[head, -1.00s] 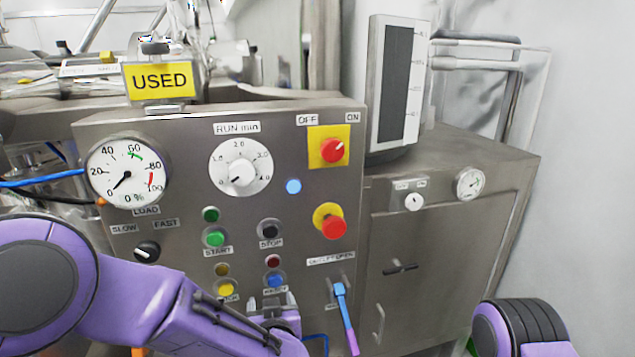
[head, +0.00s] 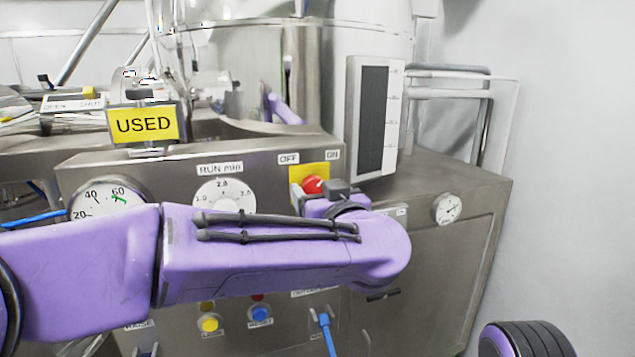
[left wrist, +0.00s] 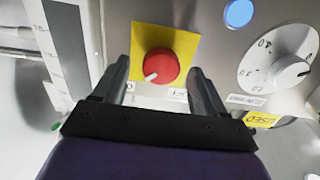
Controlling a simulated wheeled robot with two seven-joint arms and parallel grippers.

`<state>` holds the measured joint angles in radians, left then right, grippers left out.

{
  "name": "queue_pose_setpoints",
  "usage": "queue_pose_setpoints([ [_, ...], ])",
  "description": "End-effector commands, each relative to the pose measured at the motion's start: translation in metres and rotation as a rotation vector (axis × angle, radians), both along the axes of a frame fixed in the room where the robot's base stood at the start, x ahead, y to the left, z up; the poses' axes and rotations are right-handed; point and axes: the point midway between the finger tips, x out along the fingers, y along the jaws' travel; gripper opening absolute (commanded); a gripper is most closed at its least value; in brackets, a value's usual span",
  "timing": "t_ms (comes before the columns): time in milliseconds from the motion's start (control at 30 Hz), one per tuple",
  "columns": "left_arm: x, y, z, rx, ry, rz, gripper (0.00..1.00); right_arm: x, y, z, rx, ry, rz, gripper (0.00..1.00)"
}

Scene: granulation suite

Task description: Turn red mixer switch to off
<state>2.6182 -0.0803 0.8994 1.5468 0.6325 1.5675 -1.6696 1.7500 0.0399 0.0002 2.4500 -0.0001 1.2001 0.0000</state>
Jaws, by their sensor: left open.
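The red mixer switch (head: 313,185) is a round red knob on a yellow plate (head: 322,170), below the OFF and ON labels on the steel panel. It also shows in the left wrist view (left wrist: 161,66), with a white mark at its lower left edge. My left gripper (head: 322,190) is open in front of the switch; the arm hides the panel below. In the left wrist view the two fingers of the left gripper (left wrist: 158,75) stand one on each side of the knob. Whether they touch it I cannot tell. My right gripper is not in view.
A white RUN dial (head: 225,195) and a LOAD gauge (head: 105,198) sit left of the switch. A yellow USED sign (head: 144,124) stands above the panel. A display column (head: 375,115) rises just right of the switch. A blue light (left wrist: 239,13) is near the switch.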

Motion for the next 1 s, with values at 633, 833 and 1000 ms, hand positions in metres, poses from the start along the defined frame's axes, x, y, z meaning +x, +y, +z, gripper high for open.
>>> queue_pose_setpoints([
  [633,0.0096,0.0035,-0.0009,-0.001,0.000,0.000,0.16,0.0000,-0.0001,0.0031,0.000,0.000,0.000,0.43],
  [833,0.0094,0.0034,-0.0011,-0.023,-0.007,0.000,0.16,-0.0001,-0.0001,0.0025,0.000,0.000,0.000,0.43],
  [1000,0.0094,0.0035,-0.0014,-0.092,-0.030,0.000,0.16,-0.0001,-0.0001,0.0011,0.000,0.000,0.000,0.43],
])
